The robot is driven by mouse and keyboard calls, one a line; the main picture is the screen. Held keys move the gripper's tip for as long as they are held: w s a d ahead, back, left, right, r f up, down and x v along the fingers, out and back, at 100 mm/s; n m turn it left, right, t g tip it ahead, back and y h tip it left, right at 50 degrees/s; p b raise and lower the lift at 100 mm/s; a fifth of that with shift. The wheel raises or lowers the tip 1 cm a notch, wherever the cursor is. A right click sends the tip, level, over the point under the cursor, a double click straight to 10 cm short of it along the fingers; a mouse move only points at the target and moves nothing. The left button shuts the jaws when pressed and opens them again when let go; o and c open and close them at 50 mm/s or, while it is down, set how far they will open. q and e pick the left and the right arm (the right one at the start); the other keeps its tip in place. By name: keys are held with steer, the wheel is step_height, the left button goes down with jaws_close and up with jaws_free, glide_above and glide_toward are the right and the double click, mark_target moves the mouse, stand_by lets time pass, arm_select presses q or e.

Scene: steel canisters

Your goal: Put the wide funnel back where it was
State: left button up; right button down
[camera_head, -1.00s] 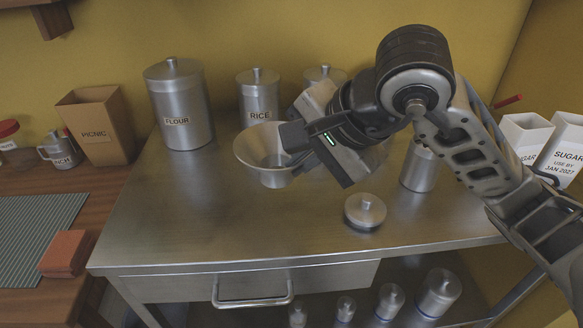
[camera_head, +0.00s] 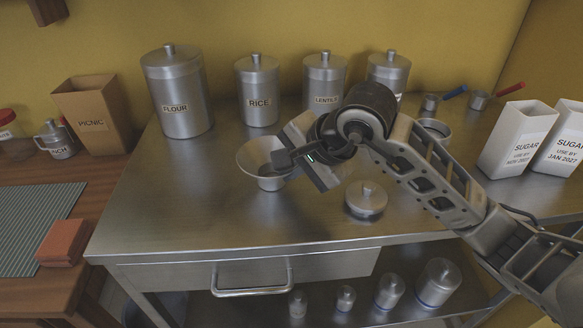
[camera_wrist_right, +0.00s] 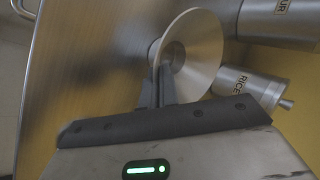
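The wide funnel (camera_head: 257,158) is a steel cone, wide mouth up, over the middle of the steel table. My right gripper (camera_head: 279,160) is at the funnel's right side, with its fingers closed on the wall near the rim. In the right wrist view the funnel (camera_wrist_right: 198,52) shows just beyond the fingertips (camera_wrist_right: 158,75), which sit close together at its edge. The funnel's lower end is at or just above the tabletop; I cannot tell if it touches. My left gripper is not in view.
Flour (camera_head: 181,100), rice (camera_head: 258,97) and lentil (camera_head: 324,82) canisters stand behind. A loose lid (camera_head: 366,199) lies right of the funnel. An open canister (camera_head: 435,128) is partly behind my arm. White sugar cartons (camera_head: 515,140) stand at right. The table's left front (camera_head: 170,215) is clear.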

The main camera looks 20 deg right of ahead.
steer(key=shift+f, duration=0.1)
steer(key=c, duration=2.1)
jaws_free()
steer(key=shift+f, duration=0.1)
steer(key=o, duration=0.4)
steer(key=shift+r, duration=0.3)
steer(key=shift+s+d+r, duration=0.1)
steer(key=shift+s+r, duration=0.05)
steer(key=shift+r, duration=0.1)
steer(key=p+v, duration=0.1)
steer(key=v, duration=1)
steer(key=shift+s+r, duration=0.1)
steer(key=shift+s, duration=0.1)
